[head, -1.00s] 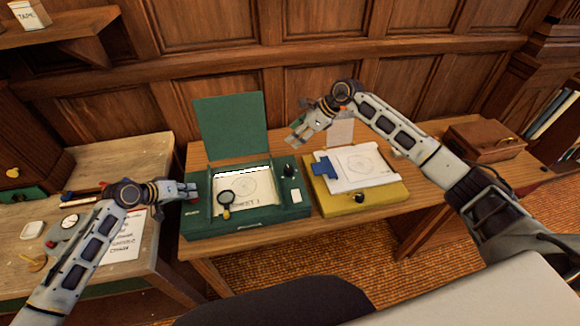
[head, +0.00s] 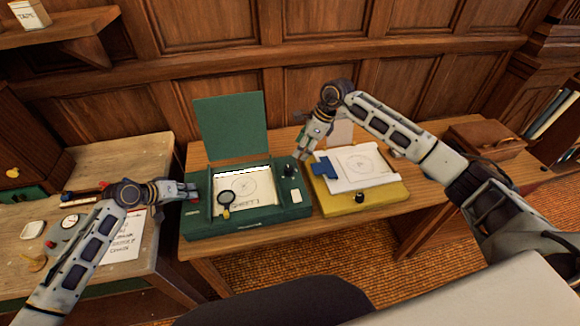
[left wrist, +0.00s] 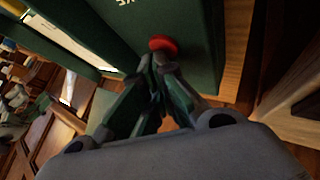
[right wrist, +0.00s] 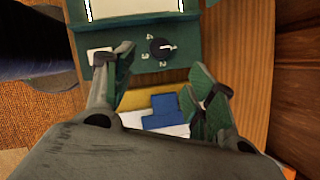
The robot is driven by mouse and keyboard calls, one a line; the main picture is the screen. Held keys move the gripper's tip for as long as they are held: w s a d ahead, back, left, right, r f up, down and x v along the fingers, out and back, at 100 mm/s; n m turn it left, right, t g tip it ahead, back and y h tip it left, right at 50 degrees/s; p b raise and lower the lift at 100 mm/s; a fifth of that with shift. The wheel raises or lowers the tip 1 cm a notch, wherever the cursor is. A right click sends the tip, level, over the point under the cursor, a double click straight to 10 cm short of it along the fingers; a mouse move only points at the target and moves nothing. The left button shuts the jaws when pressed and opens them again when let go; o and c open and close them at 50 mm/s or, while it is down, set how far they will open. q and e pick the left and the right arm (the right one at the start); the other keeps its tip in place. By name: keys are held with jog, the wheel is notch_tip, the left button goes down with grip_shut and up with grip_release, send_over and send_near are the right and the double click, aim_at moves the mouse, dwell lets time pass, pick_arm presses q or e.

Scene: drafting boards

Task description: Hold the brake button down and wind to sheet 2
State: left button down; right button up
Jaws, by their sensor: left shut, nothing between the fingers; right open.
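The green box (head: 248,220) stands on the table with its lid up. A sheet (head: 243,187) labelled "SHEET 1" shows in its window. The red brake button (left wrist: 163,44) sits on the box's left side. My left gripper (head: 190,190) is shut and empty, its tips at the button; I cannot tell how far it is pressed. The black winding knob (right wrist: 161,48) is on the box's right, with numerals around it; its white mark seems to face 1. It also shows in the head view (head: 289,171). My right gripper (right wrist: 163,65) is open above the knob, not gripping it.
A magnifier (head: 225,202) lies over the sheet's lower left. A yellow board (head: 385,199) with a blue clip (head: 325,168) and paper stands close on the right. A side bench (head: 150,165) stands left; a brown case (head: 487,138) is at far right.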

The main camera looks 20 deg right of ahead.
aim_at(289, 168)
jog(key=shift+x, duration=5.85)
jog(key=c, duration=1)
